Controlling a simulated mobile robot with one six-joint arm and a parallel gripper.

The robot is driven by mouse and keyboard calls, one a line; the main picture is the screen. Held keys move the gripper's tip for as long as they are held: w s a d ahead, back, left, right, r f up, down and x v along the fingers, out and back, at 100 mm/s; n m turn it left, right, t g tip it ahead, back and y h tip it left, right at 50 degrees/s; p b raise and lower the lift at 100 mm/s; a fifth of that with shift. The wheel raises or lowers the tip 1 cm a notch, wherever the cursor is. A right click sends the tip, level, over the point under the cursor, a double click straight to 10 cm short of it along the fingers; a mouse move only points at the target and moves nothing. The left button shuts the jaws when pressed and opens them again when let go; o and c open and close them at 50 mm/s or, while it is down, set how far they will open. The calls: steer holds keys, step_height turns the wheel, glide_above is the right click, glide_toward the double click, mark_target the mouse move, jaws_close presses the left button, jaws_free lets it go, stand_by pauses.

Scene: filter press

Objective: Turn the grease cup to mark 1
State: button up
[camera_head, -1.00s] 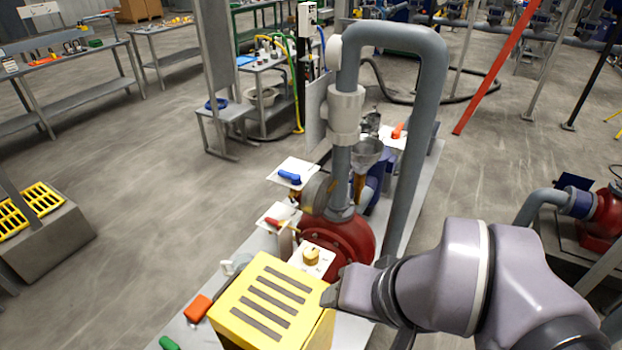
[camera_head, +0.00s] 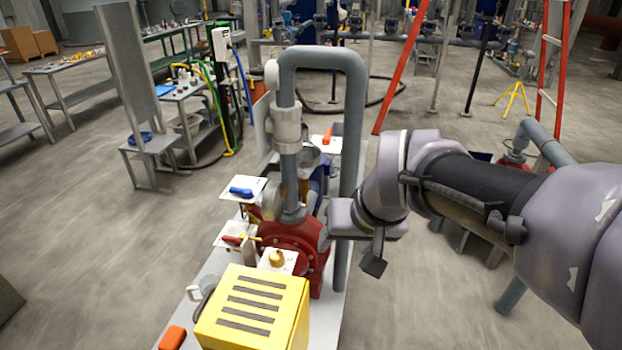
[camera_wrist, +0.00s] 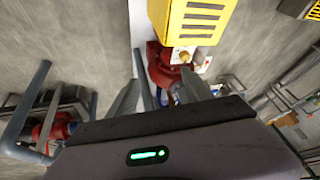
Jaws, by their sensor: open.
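The grease cup (camera_head: 277,257) is a small brass-yellow knob on a white plate (camera_head: 290,266) in front of the red pump housing (camera_head: 312,250). In the wrist view the grease cup (camera_wrist: 184,58) shows small, just beyond the yellow box. The marks on the plate are too small to read. My gripper (camera_head: 350,250) is right of the grease cup and apart from it, beside the grey pipe. In the wrist view its two fingers (camera_wrist: 158,90) are spread with nothing held between them.
A yellow slotted box (camera_head: 252,305) stands in front of the cup. Blue (camera_head: 241,191), red (camera_head: 235,240) and orange (camera_head: 328,136) handles sit on white plates nearby. A tall grey pipe (camera_head: 354,130) rises behind. Open floor lies left (camera_head: 90,250).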

steer(key=w+a+f+n+p, duration=0.1)
steer(key=w+a+f+n, duration=0.2)
steer(key=w+a, duration=0.4)
steer(key=n+g+p, duration=0.1)
steer(key=n, duration=0.1)
glide_toward(277, 256)
steer(key=shift+n, duration=0.3)
steer(key=b+x, duration=0.4)
steer(key=x, duration=0.5)
steer(key=shift+w+f, duration=0.15)
jaws_close()
